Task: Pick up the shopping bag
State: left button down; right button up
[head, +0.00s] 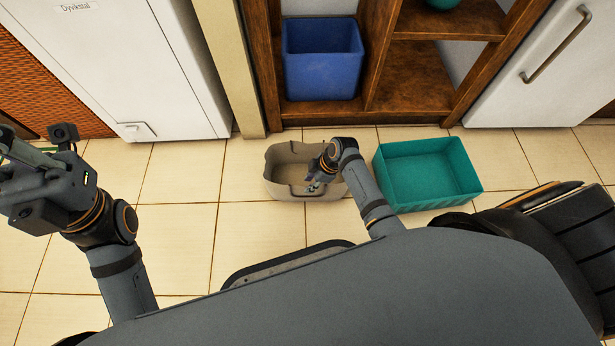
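A beige open-topped container with a dipped front rim (283,190) stands on the floor in the middle. It is the thing most like a shopping bag in view. My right gripper (316,186) is over its right part, near the front rim, and hides some of that side. I cannot tell whether its fingers touch the container or are closed. My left gripper (12,172) is at the far left edge, partly cut off, away from the container. Its fingers do not show clearly.
A teal open box (428,205) stands on the floor right of the beige container. A blue bin (322,75) sits in the brown wooden shelving (412,78) behind. White appliances stand at both sides. The tiled floor at left is clear.

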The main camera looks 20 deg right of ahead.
jog(key=b+x, duration=0.4)
jog(key=x, duration=0.1)
jog(key=shift+a+r, duration=0.1)
jog(key=shift+a, duration=0.1)
grip_shut()
